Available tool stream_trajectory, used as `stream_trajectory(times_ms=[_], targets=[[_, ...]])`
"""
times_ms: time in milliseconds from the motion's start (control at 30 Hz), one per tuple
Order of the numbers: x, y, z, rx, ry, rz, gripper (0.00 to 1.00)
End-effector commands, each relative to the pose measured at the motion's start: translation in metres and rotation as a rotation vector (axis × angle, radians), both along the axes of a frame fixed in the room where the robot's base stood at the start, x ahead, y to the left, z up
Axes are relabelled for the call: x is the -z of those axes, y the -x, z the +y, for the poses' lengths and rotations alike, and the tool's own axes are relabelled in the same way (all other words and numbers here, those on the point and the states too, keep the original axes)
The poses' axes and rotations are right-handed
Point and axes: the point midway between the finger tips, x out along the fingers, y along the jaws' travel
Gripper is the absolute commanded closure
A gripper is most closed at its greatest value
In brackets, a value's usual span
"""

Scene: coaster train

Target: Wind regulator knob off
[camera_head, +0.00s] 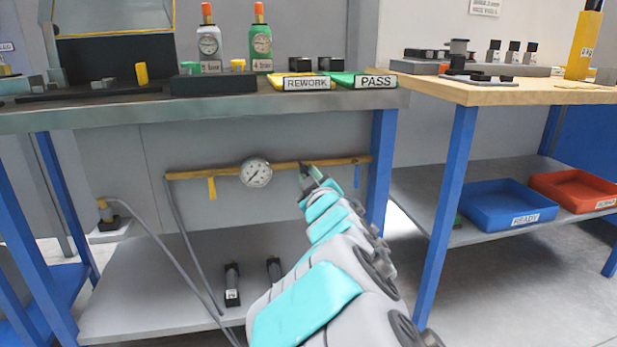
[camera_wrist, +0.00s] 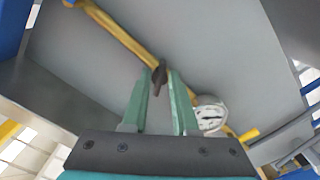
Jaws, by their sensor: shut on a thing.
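The regulator knob (camera_wrist: 159,79) is a small dark, narrow handle on the yellow pipe (camera_wrist: 125,38). In the wrist view it sits between the green fingertips of my gripper (camera_wrist: 160,84). My gripper is shut on it. In the head view my gripper (camera_head: 311,174) reaches the yellow pipe (camera_head: 215,173) under the bench, and it mostly hides the knob there. A round white pressure gauge (camera_head: 256,172) is on the pipe, left of my gripper. The gauge also shows in the wrist view (camera_wrist: 210,113), right of the fingers. Its reading is too small to tell.
The grey bench top (camera_head: 130,113) is above my gripper, with a blue leg (camera_head: 383,140) to its right. Grey hoses (camera_head: 180,235) run below on the left. The lower shelf (camera_head: 150,295) holds two dark cylinders.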

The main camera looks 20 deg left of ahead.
Motion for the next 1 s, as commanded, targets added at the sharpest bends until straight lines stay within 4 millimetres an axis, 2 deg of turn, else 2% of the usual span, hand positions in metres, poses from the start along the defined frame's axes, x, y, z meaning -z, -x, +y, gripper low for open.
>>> stream_trajectory(times_ms=[933,967,1000], targets=[[-0.0027,0.0010,0.0021,-0.004,-0.005,-0.004,1.00],[-0.0027,0.0010,0.0020,-0.004,-0.005,-0.004,0.70],[-0.0027,0.0009,0.0019,-0.004,-0.005,-0.004,0.65]])
